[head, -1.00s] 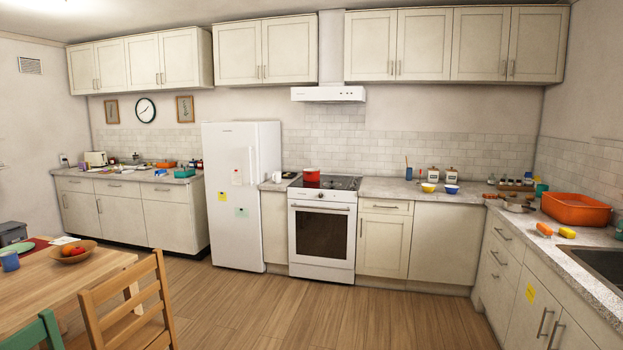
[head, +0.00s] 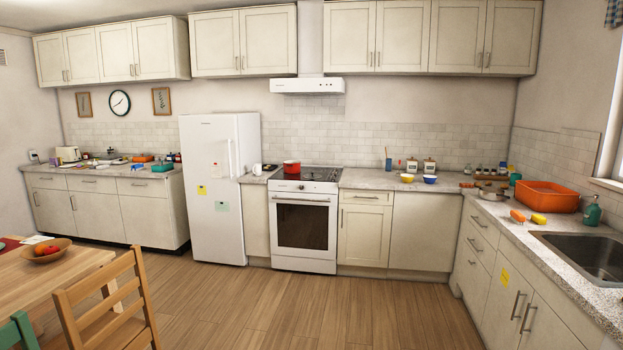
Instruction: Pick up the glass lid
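I cannot make out a glass lid for certain at this distance. A small metal pan or lidded pot (head: 491,193) sits on the right counter near the corner; whether a lid covers it is too small to tell. A red pot (head: 292,166) stands on the stove top, and I cannot tell whether it has a lid. A small dark-topped item (head: 111,154) stands at the back of the left counter, also too small to identify. My gripper is not in view.
A wooden table (head: 75,268) and chair (head: 108,308) stand at the lower left. The wood floor (head: 310,310) in the middle is free. The right counter (head: 522,232) holds an orange tub (head: 546,197) and a sink (head: 600,258). A white fridge (head: 215,190) stands left of the oven (head: 304,228).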

